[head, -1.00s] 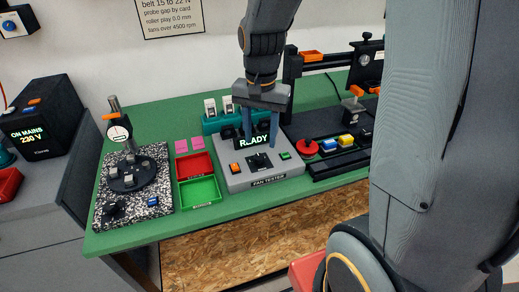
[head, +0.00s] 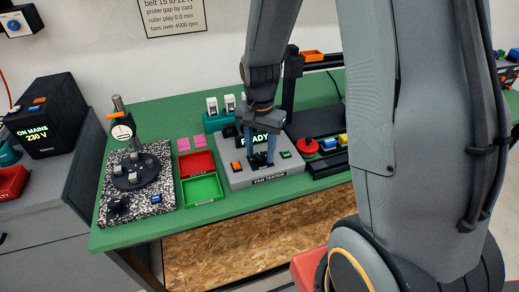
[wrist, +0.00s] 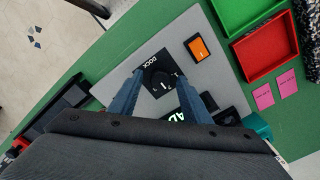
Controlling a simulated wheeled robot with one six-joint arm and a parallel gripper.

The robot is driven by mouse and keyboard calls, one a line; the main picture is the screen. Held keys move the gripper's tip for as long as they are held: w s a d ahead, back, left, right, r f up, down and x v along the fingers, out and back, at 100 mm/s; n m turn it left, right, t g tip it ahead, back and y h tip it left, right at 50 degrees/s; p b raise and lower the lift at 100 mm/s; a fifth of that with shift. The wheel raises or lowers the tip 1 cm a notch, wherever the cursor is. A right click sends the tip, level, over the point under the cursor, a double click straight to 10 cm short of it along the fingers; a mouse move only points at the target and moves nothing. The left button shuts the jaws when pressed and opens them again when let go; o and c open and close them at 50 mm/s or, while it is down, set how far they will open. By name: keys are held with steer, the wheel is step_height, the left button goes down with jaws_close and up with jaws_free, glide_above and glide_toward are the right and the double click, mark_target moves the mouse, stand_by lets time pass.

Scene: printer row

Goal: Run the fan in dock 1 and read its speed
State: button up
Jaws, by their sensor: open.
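The grey fan tester (head: 262,177) stands on the green bench, its lit display (head: 262,140) partly covered by my gripper. A black dock knob (wrist: 158,80) on a black plate marked DOCK shows in the wrist view. My gripper (wrist: 161,80) is open and points down, a blue finger on either side of the knob; I cannot tell whether they touch it. The knob's setting is too small to read surely. Dark fan parts behind are mostly hidden.
A red tray (head: 197,163) and a green tray (head: 202,189) lie left of the tester, with pink cards (head: 190,144) behind. A speckled gauge plate (head: 160,195) is farther left. A red knob (head: 306,146) and a dark rig stand close on the right.

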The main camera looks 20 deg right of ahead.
steer(key=c, duration=1)
steer(key=shift+c, duration=0.2)
steer(key=shift+n, duration=0.3)
steer(key=n+p, duration=0.2)
steer(key=n, duration=0.3)
steer(key=shift+r, duration=0.1)
steer(key=n+p, duration=0.1)
steer(key=n, duration=0.5)
steer(key=shift+w, duration=0.1)
steer(key=shift+n, duration=0.3)
steer(key=o, duration=1)
